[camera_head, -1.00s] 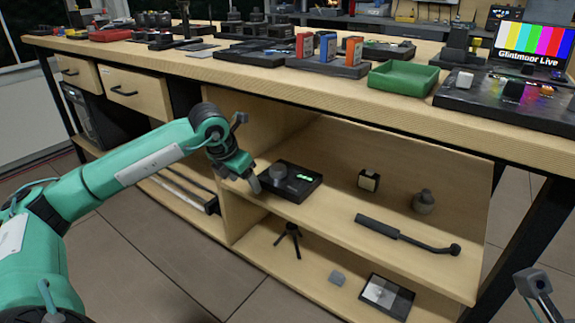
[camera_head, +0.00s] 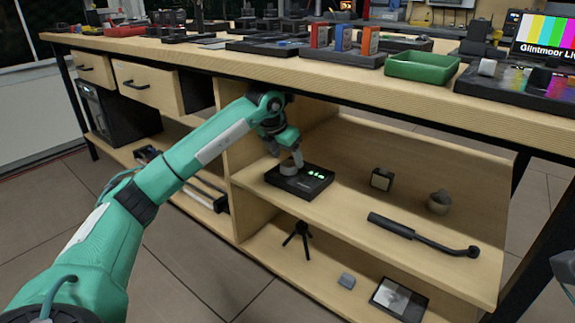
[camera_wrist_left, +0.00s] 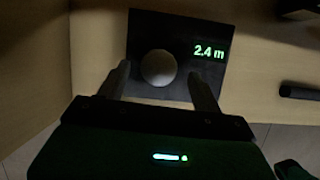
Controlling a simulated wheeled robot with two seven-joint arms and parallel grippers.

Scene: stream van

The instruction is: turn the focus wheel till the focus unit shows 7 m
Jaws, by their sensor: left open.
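The focus unit (camera_head: 313,184) is a flat black box on the middle shelf under the bench. Its green display (camera_wrist_left: 208,52) reads 2.4 m in the left wrist view. The focus wheel (camera_wrist_left: 158,68) is a round grey knob beside the display; it shows partly behind my gripper in the head view (camera_head: 288,169). My left gripper (camera_head: 290,162) is open above the focus unit. In the left wrist view its fingers (camera_wrist_left: 163,80) stand apart, one on each side of the wheel; contact cannot be told.
On the same shelf, a small black cube (camera_head: 381,179), a grey round item (camera_head: 440,201) and a black rod-like handle (camera_head: 420,235) lie to the right. The bench top (camera_head: 330,72) overhangs my left arm. A wooden upright (camera_head: 234,150) stands left of the unit.

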